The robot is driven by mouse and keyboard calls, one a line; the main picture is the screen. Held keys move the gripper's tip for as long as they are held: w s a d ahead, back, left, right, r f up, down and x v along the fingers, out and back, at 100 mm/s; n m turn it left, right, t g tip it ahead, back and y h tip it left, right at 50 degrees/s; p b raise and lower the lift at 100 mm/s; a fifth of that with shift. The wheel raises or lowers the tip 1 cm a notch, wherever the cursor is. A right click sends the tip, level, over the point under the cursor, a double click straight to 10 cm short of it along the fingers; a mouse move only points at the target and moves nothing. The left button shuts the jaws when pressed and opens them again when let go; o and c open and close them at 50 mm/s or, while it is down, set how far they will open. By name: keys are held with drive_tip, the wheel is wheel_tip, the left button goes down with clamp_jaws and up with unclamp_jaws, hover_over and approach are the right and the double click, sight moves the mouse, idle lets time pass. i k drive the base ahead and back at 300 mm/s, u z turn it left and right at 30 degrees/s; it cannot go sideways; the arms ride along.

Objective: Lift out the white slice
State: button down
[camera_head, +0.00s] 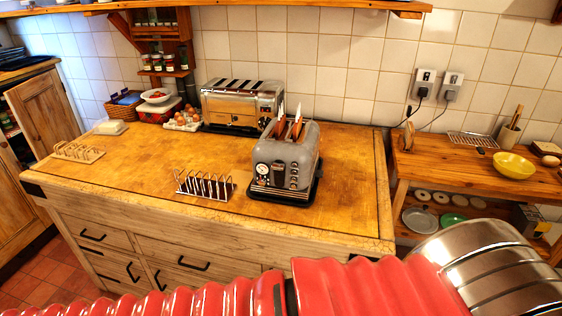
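A grey toaster (287,158) stands on the wooden worktop, right of its middle, on a dark base or tray. Slices stand upright in its slots and stick out above the top. Narrow white slice parts (298,112) show at the top, with reddish-brown slice faces (296,130) beside and below them. I cannot tell from this view whether the white parts belong to one slice or two. My red ribbed arm and a metal part of it cross the bottom of the view. My gripper's fingers do not show.
A shelf with a yellow bowl (513,166) stands at right.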

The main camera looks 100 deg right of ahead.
sight(297, 126)
drive_tip(key=u, duration=0.05)
drive_tip(key=k, duration=2.8)
drive_tip(key=z, duration=1.7)
